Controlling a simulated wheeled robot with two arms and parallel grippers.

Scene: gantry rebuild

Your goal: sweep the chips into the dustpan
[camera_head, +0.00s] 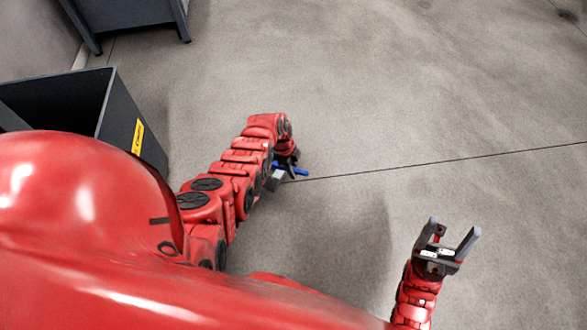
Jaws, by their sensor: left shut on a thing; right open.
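My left gripper (283,172) is low over the grey floor near the middle of the view, mostly hidden by its own red arm. It is shut on a blue thing (301,171), of which only a small narrow part shows. I cannot tell whether this is a brush, the dustpan or something else. My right gripper (452,232) is at the lower right, open and empty, its two grey fingers apart and pointing up in the picture. I can make out no chips and no clear dustpan in this view.
A dark open bin (153,155) with a yellow label stands at the left, close to my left arm. A dark piece of furniture on legs (125,14) stands at the upper left. The concrete floor (400,90) is clear across the middle and right, with a thin dark seam.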

